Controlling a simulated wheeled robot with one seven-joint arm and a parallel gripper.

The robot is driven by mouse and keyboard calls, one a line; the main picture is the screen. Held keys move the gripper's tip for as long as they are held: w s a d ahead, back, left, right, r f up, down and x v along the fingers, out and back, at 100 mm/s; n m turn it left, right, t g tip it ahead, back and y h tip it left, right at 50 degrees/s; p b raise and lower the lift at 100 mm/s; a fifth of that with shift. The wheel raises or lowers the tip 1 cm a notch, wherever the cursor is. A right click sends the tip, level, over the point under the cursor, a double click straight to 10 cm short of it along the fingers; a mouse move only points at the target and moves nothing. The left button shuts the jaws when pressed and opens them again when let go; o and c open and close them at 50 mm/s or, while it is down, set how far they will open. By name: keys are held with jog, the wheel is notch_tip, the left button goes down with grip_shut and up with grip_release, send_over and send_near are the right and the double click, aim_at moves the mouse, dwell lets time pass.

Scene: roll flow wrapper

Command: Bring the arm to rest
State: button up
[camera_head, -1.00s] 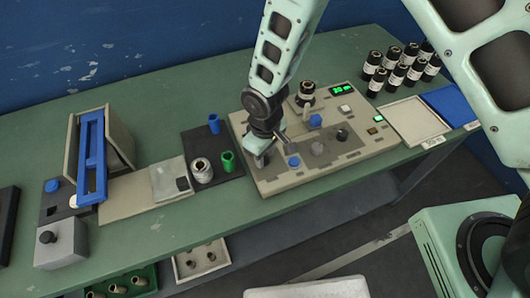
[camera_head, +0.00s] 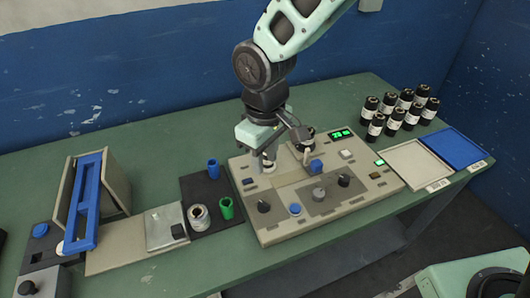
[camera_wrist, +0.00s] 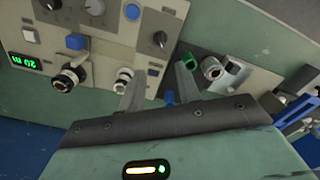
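My gripper (camera_head: 262,160) hangs over the back left part of the beige control panel (camera_head: 270,232). In the wrist view my gripper (camera_wrist: 158,82) has its two fingers apart, with no object held between them. A small metal fitting (camera_wrist: 123,78) on the panel appears close to one finger in that view; I cannot tell whether they touch. The arm comes down from the top of the head view, bent at the wrist.
Left of the panel are a dark mat with a blue cylinder (camera_head: 213,168), a green cup (camera_head: 226,208) and a metal roll (camera_head: 199,216), then a blue frame (camera_head: 87,203). At right stand several black bottles (camera_head: 375,127), a beige tray (camera_head: 421,163) and a blue tray (camera_head: 452,148).

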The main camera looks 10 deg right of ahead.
jog(key=shift+r, duration=0.75)
jog(key=s+d+r, duration=0.2)
jog(key=s+d, duration=0.3)
jog(key=s, duration=0.4)
jog(key=s+d+r+m, duration=0.1)
jog(key=s+d+r, duration=0.2)
jog(key=s, duration=0.6)
jog(key=shift+d+r+m+y, duration=0.3)
jog(key=shift+d+r, duration=0.05)
jog(key=shift+d, duration=0.55)
